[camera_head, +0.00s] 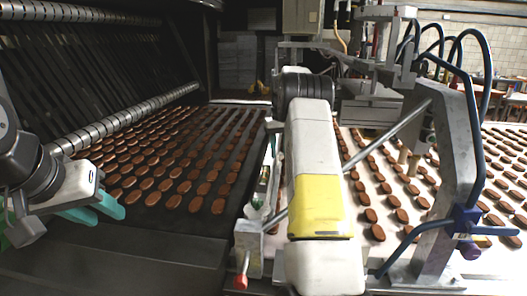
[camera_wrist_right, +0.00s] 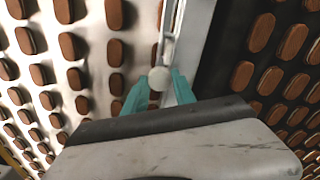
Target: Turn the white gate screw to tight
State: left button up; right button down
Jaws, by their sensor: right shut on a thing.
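The white gate screw (camera_wrist_right: 159,78) shows in the right wrist view as a round pale knob beside a grey metal rail. My right gripper (camera_wrist_right: 158,84) has its teal fingers on either side of the knob and is shut on it. In the head view the right gripper is hidden behind my own white and yellow arm, and I cannot make out the screw there. My left gripper (camera_head: 108,214) is at the left of the head view, with its teal fingertips apart and nothing between them, over the near edge of the dark belt.
Rows of brown biscuits lie on the dark belt (camera_head: 150,222) at left and the white belt (camera_head: 405,222) at right. A metal rail (camera_wrist_right: 192,45) runs between them. A grey upright frame (camera_head: 460,150) with blue hoses stands at the right. A red-tipped lever (camera_head: 241,282) is near the front.

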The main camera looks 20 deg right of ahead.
jog(key=shift+m, duration=0.4)
jog(key=m, duration=0.6)
jog(key=shift+m, duration=0.3)
jog(key=m, duration=0.4)
jog(key=shift+m, duration=2.1)
jog(key=shift+r, duration=0.1)
jog(key=c, duration=1)
grip_release()
